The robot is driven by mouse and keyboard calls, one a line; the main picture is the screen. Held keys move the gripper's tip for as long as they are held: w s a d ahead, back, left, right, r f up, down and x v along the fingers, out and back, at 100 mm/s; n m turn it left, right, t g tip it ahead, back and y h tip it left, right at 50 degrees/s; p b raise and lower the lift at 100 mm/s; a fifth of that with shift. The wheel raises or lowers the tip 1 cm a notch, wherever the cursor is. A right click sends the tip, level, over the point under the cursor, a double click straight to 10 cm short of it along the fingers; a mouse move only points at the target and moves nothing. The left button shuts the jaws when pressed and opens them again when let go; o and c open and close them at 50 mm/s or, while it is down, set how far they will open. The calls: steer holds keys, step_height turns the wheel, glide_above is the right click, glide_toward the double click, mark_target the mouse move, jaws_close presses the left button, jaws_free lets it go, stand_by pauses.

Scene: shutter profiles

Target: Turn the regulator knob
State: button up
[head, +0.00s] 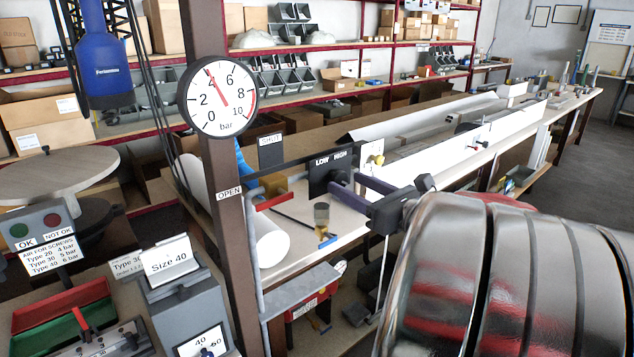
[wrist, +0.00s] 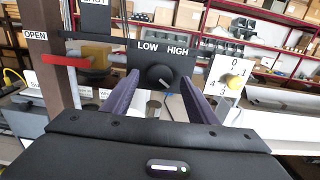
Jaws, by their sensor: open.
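The regulator knob (wrist: 160,77) is round and black, on a black plate (wrist: 180,62) lettered LOW and HIGH. A pale mark on the knob points to the lower right in the wrist view. In the head view the knob (head: 339,177) is partly hidden by my gripper. My gripper (head: 362,190) is open, its purple fingers in front of the plate. In the wrist view one finger is on each side of the knob, with visible gaps; contact cannot be told. The round gauge (head: 218,96) marked bar has its red needle near 4.
A red lever (wrist: 65,61) lies left of the plate, toward an OPEN label. A yellow knob (wrist: 234,80) on a white numbered dial is close on the right. A card (head: 53,256) lists bar values by screw type. A post (head: 222,180) stands left.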

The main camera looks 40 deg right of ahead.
steer(key=shift+w, duration=0.75)
steer(key=c, duration=1)
steer(key=shift+n, duration=0.4)
steer(key=o, duration=1)
steer(key=shift+s, duration=0.1)
steer(key=s, duration=1.3)
steer(key=shift+s+d, duration=0.15)
steer(key=shift+s, duration=0.15)
